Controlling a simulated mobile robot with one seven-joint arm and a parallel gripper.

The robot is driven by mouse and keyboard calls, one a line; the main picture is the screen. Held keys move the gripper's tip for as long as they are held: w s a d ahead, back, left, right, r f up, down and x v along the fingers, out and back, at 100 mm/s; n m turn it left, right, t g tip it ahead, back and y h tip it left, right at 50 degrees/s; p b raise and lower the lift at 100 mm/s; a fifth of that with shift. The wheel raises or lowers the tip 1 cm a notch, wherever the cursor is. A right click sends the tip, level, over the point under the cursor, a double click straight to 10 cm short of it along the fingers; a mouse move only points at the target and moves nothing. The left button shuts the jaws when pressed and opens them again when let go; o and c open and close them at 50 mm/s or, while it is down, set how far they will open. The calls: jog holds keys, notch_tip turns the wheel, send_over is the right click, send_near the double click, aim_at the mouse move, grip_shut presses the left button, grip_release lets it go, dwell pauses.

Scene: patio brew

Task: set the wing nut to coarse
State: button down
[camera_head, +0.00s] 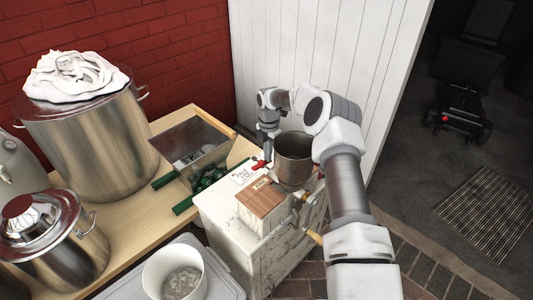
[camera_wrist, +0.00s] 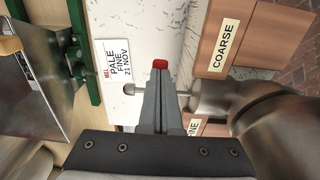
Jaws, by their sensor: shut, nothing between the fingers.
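My gripper (camera_head: 266,158) points down beside the metal hopper (camera_head: 294,160) above the painted cabinet (camera_head: 230,222). In the wrist view its grey fingers (camera_wrist: 160,85) are shut with nothing held. A small red piece (camera_wrist: 160,64) shows at the fingertips, and a red piece (camera_head: 258,165) also shows there in the head view. I cannot tell whether it is the wing nut or whether the fingers touch it. A metal rod (camera_wrist: 132,88) runs crosswise behind the fingers. A wooden board carries a COARSE label (camera_wrist: 224,48). A FINE label (camera_wrist: 194,127) is partly hidden.
A card (camera_wrist: 114,60) reading PALE FINE 21 NOV lies on the cabinet top, beside a wooden-topped box (camera_head: 262,203). A metal bin (camera_head: 190,150) with green supports stands left. Pots and a white bucket (camera_head: 174,272) crowd the left. Brick floor is free to the right.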

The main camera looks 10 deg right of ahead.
jog(key=shift+d+f, duration=0.15)
jog(key=shift+f, duration=0.15)
jog(key=shift+r, duration=0.15)
jog(key=shift+s+a, duration=0.4)
jog(key=shift+a, duration=0.3)
jog(key=shift+a, duration=0.1)
